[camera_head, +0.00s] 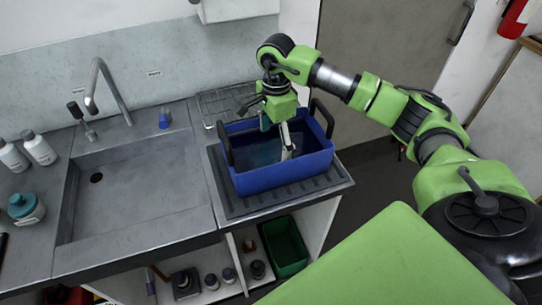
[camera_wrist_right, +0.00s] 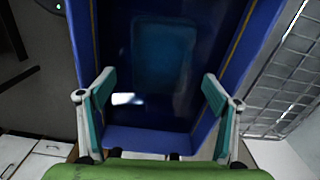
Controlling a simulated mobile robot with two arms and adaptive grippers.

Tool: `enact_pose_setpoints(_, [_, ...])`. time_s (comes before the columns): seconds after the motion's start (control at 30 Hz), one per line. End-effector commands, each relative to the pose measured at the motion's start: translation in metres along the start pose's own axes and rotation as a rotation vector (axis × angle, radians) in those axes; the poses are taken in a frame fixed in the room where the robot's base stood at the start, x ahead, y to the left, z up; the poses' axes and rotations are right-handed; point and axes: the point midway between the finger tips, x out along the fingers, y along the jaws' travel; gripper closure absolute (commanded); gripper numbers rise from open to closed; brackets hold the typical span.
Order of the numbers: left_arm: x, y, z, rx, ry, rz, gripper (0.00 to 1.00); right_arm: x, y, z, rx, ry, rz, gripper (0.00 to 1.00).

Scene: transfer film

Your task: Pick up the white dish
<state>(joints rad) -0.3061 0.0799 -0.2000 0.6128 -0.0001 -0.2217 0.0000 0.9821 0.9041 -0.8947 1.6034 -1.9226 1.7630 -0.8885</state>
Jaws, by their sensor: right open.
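My right gripper (camera_head: 277,136) is open and points down into the blue tub (camera_head: 285,173) on the ribbed drainboard. In the right wrist view its two teal-padded fingers (camera_wrist_right: 160,98) are spread wide, with nothing between their pads. The tub's near wall (camera_wrist_right: 150,140) and dark, shiny inside lie beyond them. A small bright white patch (camera_wrist_right: 127,98) shows inside the tub; I cannot tell whether it is the white dish or a reflection. A paler blue rectangle shows farther along the inside. No white dish is clearly visible in either view. My left gripper is out of view.
A grey sink (camera_head: 135,190) with a tall faucet (camera_head: 103,90) is left of the tub. White bottles (camera_head: 39,148) and a teal-capped jar (camera_head: 26,208) stand at the far left. A wire rack (camera_head: 213,106) lies behind the tub. A green bin (camera_head: 286,246) sits below.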

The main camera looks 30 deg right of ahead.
Motion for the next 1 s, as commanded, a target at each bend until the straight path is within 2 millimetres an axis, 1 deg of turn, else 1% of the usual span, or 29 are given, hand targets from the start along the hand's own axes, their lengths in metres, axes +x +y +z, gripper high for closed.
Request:
enact_pose_setpoints(0.03, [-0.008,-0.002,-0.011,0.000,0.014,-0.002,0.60,0.004,0.001,0.000,0.000,0.000,0.005,0.18])
enact_pose_setpoints(0.1, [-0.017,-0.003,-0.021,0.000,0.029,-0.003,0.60,0.014,0.000,0.000,0.001,0.000,0.006,0.18])
enact_pose_setpoints(0.17, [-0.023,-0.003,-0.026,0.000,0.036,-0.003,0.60,0.023,0.000,-0.001,0.000,0.000,0.006,0.18])
enact_pose_setpoints(0.2, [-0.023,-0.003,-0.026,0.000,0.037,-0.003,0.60,0.030,-0.001,-0.001,0.000,0.000,0.006,0.18])
enact_pose_setpoints(0.33, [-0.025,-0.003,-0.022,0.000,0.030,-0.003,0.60,0.044,-0.001,0.000,0.000,-0.001,0.003,0.18])
enact_pose_setpoints(0.57, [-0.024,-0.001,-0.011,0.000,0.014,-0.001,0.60,0.047,-0.002,-0.001,0.000,-0.001,0.000,0.18])
enact_pose_setpoints(0.6, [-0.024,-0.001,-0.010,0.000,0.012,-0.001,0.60,0.047,-0.002,-0.001,0.000,-0.001,0.000,0.23])
enact_pose_setpoints(0.67, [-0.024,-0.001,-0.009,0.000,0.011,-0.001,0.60,0.047,-0.002,-0.001,0.000,-0.001,0.000,0.39])
enact_pose_setpoints(0.7, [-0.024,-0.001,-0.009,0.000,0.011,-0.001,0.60,0.047,-0.002,-0.001,0.000,-0.001,0.000,0.49])
enact_pose_setpoints(0.73, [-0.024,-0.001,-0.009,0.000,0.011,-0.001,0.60,0.047,-0.002,-0.001,0.000,-0.001,0.000,0.57])
enact_pose_setpoints(0.77, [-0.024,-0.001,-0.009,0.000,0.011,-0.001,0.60,0.047,-0.002,-0.001,0.000,-0.001,0.000,0.60])
enact_pose_setpoints(1.0, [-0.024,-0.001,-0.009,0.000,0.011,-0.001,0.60,0.046,-0.002,-0.001,0.000,-0.001,0.000,0.61])
